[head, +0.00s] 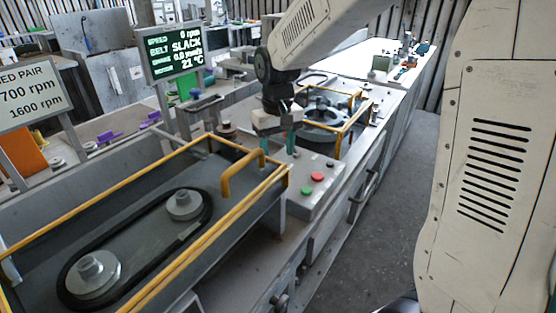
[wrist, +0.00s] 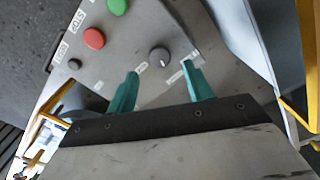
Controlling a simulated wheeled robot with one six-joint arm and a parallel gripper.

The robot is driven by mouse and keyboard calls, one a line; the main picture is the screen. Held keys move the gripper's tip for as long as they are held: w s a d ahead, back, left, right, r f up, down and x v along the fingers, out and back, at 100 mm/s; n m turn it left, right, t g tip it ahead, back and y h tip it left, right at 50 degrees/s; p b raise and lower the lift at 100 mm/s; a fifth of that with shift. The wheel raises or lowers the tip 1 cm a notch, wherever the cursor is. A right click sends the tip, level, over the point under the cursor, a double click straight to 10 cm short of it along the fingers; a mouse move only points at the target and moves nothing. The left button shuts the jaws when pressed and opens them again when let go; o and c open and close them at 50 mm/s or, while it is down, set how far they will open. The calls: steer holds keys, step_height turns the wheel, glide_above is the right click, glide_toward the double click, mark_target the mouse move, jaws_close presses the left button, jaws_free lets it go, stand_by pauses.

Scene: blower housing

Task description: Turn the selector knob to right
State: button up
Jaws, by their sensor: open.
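The selector knob (wrist: 159,57) is a round dark grey knob with a light pointer mark, on the sloped grey control panel (wrist: 135,45) in the wrist view. Small white labels lie on either side of it. My gripper (wrist: 163,75) has two teal fingers, spread apart and empty. In the wrist view the knob appears between and just beyond the fingertips, and I see no contact. In the head view my gripper (head: 281,140) hangs over the panel's far end, and the knob cannot be made out there.
The panel also carries a red button (wrist: 94,38), a green button (wrist: 117,6) and a small black button (wrist: 74,64). Yellow guard rails (head: 240,170) stand beside the panel, around the belt and pulleys. A display (head: 173,57) reads 0 rpm and SLACK. The floor at right is clear.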

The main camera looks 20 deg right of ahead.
step_height(320, 180, up, 3)
steer(key=shift+r, duration=0.15)
stand_by(0.4)
steer(key=shift+s+d+r, duration=0.1)
steer(key=shift+s+r, duration=0.05)
steer(key=shift+s, duration=0.1)
steer(key=s+d+r, duration=0.1)
steer(key=s+r, duration=0.1)
steer(key=s, duration=1.2)
steer(key=s+d+r+t, duration=0.1)
steer(key=s+d, duration=0.1)
steer(key=s, duration=1.2)
steer(key=shift+d+r+m, duration=0.25)
steer(key=shift+r+m, duration=0.1)
steer(key=shift+m, duration=0.05)
